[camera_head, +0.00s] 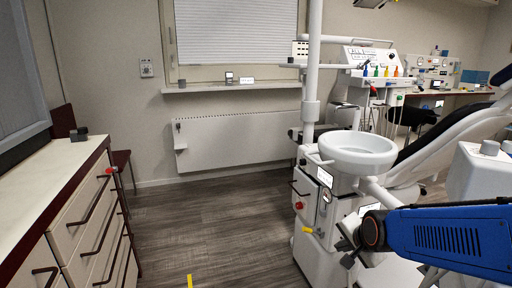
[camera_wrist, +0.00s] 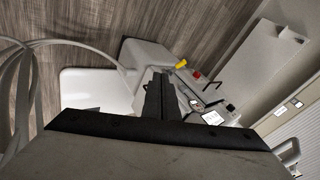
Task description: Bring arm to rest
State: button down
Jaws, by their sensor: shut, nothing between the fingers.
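My arm, with its blue link, reaches in from the right edge in the head view. My gripper (camera_head: 347,246) is at the link's left end, in front of the white dental unit (camera_head: 309,240). In the wrist view my gripper's dark fingers (camera_wrist: 160,80) are together, with nothing held between them. They point toward the white dental unit (camera_wrist: 150,55), which fills the middle of that view. No contact between the fingers and the unit shows, but the gap is hard to judge.
A white basin (camera_head: 357,150) and a reclined dental chair (camera_head: 450,135) stand behind my gripper. A drawer cabinet (camera_head: 85,215) with a small dark object (camera_head: 79,134) on top lines the left. The wood floor (camera_head: 220,215) between is clear. White hoses (camera_wrist: 20,90) hang at the wrist view's left.

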jog(key=s+d+r+n+g, duration=0.1)
jog(key=s+r+n, duration=0.1)
jog(key=s+n, duration=0.4)
jog(key=s+d+r+n+g, duration=0.2)
jog(key=s+n, duration=0.3)
jog(key=s, duration=1)
jog(key=shift+d+r+n+h, duration=0.25)
jog(key=shift+r+n+h, duration=0.15)
jog(key=shift+r, duration=0.2)
